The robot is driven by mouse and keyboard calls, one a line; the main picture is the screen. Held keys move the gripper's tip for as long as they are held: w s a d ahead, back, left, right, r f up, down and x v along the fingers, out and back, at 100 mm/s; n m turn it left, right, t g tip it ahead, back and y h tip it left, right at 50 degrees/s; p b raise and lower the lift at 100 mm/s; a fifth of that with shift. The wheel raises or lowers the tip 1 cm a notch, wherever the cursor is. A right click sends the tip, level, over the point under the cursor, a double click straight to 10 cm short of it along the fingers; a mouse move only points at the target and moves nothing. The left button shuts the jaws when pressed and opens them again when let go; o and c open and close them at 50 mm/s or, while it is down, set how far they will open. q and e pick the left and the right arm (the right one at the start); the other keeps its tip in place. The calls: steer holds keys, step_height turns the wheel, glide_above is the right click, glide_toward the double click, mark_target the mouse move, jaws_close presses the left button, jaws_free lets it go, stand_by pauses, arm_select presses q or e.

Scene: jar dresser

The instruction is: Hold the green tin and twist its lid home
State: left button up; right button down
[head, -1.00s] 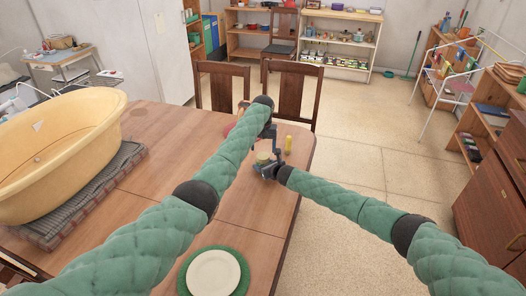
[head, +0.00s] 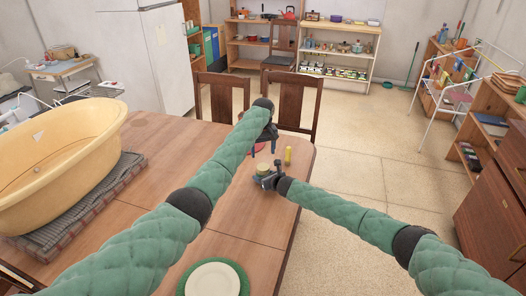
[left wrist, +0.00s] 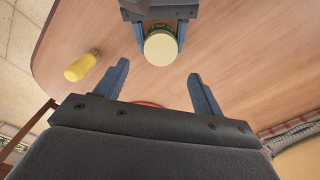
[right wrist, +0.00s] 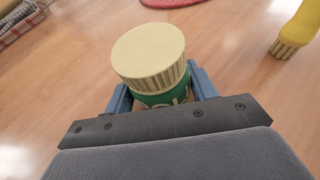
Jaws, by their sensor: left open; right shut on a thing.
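The green tin (right wrist: 168,98) stands near the table's far right end, with its ribbed cream lid (right wrist: 150,52) on top. The lid covers the tin's mouth; I cannot tell how tightly it sits. My right gripper (head: 265,178) is shut on the tin's body from the side, one finger on each side in the right wrist view. My left gripper (head: 264,150) is open and empty, above the tin and apart from the lid. In the left wrist view, the round lid (left wrist: 160,48) lies just beyond the open fingertips (left wrist: 157,70).
A yellow tub (head: 60,150) on a checked mat fills the left side. A white plate (head: 212,280) lies near the front. Chairs stand behind the table.

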mark_target(263, 166)
arm_select(q)
steer(key=shift+n, duration=0.9)
steer(key=shift+f, duration=0.1)
steer(key=shift+f, duration=3.95)
steer(key=c, duration=1)
steer(key=m, duration=0.6)
steer(key=shift+m, duration=0.3)
steer(key=o, duration=1.1)
steer(key=shift+c, duration=0.2)
